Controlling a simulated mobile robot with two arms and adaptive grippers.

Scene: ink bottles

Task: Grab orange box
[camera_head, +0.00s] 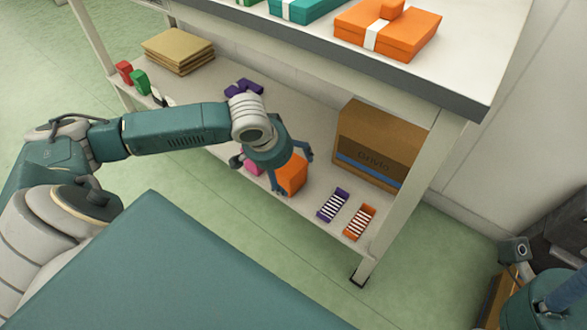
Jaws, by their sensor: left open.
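A small orange box (293,175) stands on the lower shelf, near its front edge. My left gripper (292,170) is open right at this box, with one finger at its upper right and one at its lower left. The gripper and wrist hide part of the box, and I cannot tell whether the fingers touch it. A larger orange box (385,32) with a white band lies on the upper tabletop, with a small orange piece on top. Part of my right arm shows at the bottom right; its fingers are not visible.
On the lower shelf (225,92) are a cardboard carton (378,145), purple (332,205) and orange (360,221) striped items, a pink item (252,166), purple items (243,87), a brown stack (178,50), and red (124,72) and green (140,82) items. A table leg (410,195) stands right.

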